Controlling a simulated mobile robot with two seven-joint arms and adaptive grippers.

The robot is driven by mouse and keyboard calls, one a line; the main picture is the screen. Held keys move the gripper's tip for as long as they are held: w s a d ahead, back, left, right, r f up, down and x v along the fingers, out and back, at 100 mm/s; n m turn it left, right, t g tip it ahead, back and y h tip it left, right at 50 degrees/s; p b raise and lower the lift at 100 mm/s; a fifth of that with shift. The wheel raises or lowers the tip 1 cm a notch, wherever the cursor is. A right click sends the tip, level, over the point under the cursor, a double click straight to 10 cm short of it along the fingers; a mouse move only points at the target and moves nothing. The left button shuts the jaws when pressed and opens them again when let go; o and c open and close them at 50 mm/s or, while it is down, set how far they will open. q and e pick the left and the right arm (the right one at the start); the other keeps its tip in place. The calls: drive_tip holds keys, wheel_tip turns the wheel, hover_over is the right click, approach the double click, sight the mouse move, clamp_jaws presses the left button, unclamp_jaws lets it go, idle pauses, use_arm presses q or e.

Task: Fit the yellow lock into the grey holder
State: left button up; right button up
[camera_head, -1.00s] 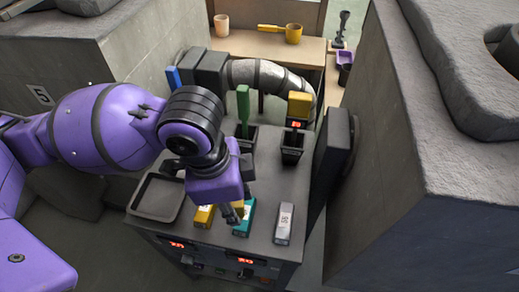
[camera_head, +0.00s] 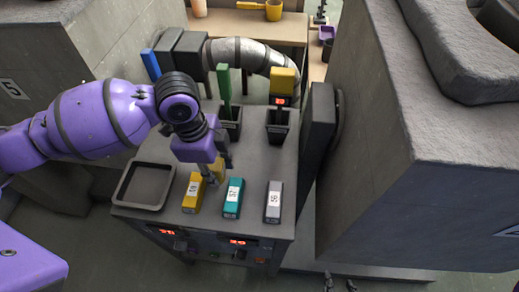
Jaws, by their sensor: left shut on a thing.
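My left gripper (camera_head: 213,176) points down above the panel of the dark console. It is shut on a small yellow piece (camera_head: 217,168), likely the yellow lock, mostly hidden by the fingers. A yellow labelled block (camera_head: 192,196) lies just left of and in front of the fingertips; I cannot tell whether they touch. A teal labelled block (camera_head: 233,197) lies to the right. A grey labelled block (camera_head: 274,202) lies further right, clear of the gripper. It may be the grey holder, but I cannot be sure. My right gripper is not in view.
A dark empty tray (camera_head: 146,186) lies on the console's left. Behind are a green stick (camera_head: 224,84) and a yellow-topped piece (camera_head: 282,86) with a red display, both upright in dark sockets. A dark upright panel (camera_head: 318,135) and a large stone block (camera_head: 375,150) bound the right side.

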use_arm(q)
drive_tip(key=shift+w+a+f, duration=0.1)
drive_tip(key=shift+w+f, duration=0.1)
drive_tip(key=shift+f, duration=0.85)
drive_tip(key=shift+w+a+f, duration=0.1)
drive_tip(key=shift+w+f, duration=0.1)
drive_tip(key=shift+f, duration=0.8)
drive_tip(key=shift+f, duration=0.2)
drive_tip(key=o, duration=1.2)
drive_tip(key=shift+r, duration=0.15)
